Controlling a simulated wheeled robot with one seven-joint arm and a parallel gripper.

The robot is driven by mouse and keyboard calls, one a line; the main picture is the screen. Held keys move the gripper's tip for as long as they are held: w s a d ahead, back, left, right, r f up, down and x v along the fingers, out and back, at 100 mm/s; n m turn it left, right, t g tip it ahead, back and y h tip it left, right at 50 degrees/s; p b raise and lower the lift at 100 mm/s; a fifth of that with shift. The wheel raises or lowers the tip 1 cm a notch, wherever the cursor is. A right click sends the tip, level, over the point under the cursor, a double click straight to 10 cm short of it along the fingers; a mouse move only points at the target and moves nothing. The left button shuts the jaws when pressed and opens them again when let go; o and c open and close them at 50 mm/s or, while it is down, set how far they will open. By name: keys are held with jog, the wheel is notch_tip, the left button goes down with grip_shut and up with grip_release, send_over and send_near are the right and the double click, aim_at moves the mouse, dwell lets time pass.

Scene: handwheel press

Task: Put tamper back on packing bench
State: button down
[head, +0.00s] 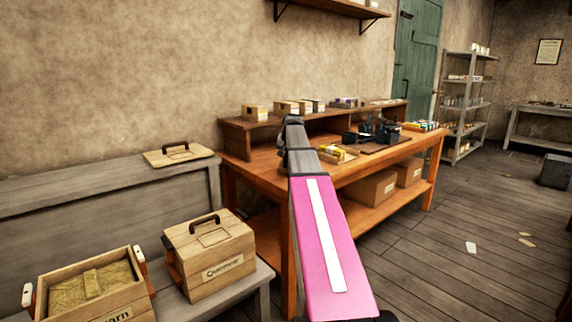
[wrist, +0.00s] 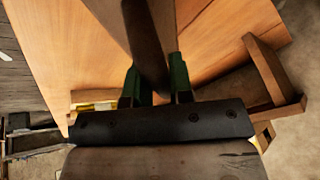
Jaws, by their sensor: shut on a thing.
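The tamper (wrist: 147,45) shows in the wrist view as a dark, rod-like piece running up from between the green fingers of my gripper (wrist: 157,82). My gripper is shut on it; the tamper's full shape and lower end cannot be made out. The packing bench appears to be the orange-brown wooden bench (head: 258,172) along the wall in the head view. Its top (wrist: 48,48) fills much of the wrist view beneath the tamper. Whether the tamper touches it I cannot tell. In the head view my arm hides most of my gripper and the tamper.
On the bench, a small tray (head: 338,154) and dark equipment (head: 378,131) stand right of my arm. Several boxes line its raised back shelf (head: 237,126). A lidded crate (head: 208,255) and an open, straw-filled crate (head: 92,285) stand at lower left. The floor at right is mostly clear.

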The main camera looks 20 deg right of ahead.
aim_at(286, 162)
jog(key=shift+f, duration=2)
jog(key=c, duration=1)
grip_release()
jog(key=shift+f, duration=0.1)
jog(key=v, duration=1.2)
